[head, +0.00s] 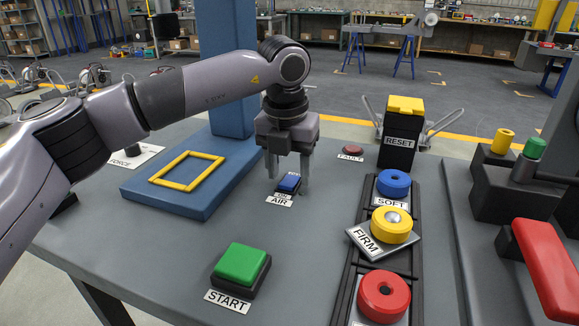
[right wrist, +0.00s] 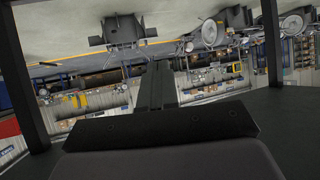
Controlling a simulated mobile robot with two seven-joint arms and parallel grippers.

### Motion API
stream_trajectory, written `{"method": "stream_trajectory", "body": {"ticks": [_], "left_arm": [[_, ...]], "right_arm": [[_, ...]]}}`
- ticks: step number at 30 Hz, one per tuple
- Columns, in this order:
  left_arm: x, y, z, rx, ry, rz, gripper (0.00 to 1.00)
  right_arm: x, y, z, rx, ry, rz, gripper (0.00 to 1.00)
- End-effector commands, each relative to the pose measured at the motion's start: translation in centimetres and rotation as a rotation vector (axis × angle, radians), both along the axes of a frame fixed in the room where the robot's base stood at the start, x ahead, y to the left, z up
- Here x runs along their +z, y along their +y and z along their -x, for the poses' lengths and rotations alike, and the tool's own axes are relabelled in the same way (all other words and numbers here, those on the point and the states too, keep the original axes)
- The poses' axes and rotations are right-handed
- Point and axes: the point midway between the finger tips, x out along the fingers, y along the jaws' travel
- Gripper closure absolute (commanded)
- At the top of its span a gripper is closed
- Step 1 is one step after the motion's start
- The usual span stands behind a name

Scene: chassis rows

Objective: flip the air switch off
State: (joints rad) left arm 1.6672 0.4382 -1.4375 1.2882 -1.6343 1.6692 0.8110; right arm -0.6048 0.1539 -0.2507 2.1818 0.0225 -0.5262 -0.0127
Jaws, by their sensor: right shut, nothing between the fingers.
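The air switch (head: 289,182) is a small blue rocker on a dark base, with an AIR label (head: 279,201) in front of it. A smaller plate by the rocker seems to read ON. My left gripper (head: 288,178) points down over the switch. It is open, with one finger to the left of the rocker and one to the right. Whether a finger touches the rocker I cannot tell. My right gripper (right wrist: 157,70) shows in the right wrist view, its fingers together with nothing between them.
A green START button (head: 242,263) stands in front. SOFT (head: 394,183), FIRM (head: 391,225) and red (head: 384,296) knobs line a rail to the right, near a yellow-topped RESET block (head: 405,105). A blue plate with a yellow frame (head: 187,171) lies left.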

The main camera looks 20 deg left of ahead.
Motion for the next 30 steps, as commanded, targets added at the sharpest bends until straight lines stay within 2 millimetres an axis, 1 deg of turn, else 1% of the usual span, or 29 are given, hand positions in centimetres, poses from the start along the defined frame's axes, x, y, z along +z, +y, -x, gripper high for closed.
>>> {"method": "stream_trajectory", "body": {"ticks": [4, 7, 12, 15, 19, 23, 30], "left_arm": [[0.0, 0.0, 0.0, 0.0, 0.001, 0.0, 0.45], [0.7, 0.0, 0.1, 0.0, 0.0, 0.0, 0.45], [3.5, 0.0, 0.4, 0.0, -0.002, 0.001, 0.45], [5.0, 0.0, 0.6, 0.0, -0.002, 0.0, 0.45], [6.5, 0.0, 0.8, 0.0, -0.001, 0.001, 0.45], [7.1, 0.0, 1.0, 0.0, 0.001, 0.0, 0.45], [7.1, 0.0, 1.0, 0.0, 0.001, 0.0, 0.45]], "right_arm": [[0.0, 0.0, 0.0, 0.0, 0.0, 0.0, 1.0], [0.2, 0.0, 0.0, 0.0, 0.001, -0.001, 1.0], [0.5, -0.1, 0.0, -0.005, 0.005, -0.003, 1.0], [0.3, -0.4, 0.1, -0.01, 0.015, 0.0, 1.0], [-0.1, -0.7, 0.3, -0.018, 0.028, 0.003, 1.0], [-0.6, -1.1, 0.5, -0.025, 0.039, 0.008, 1.0], [-0.7, -1.2, 0.5, -0.027, 0.039, 0.009, 1.0]]}}
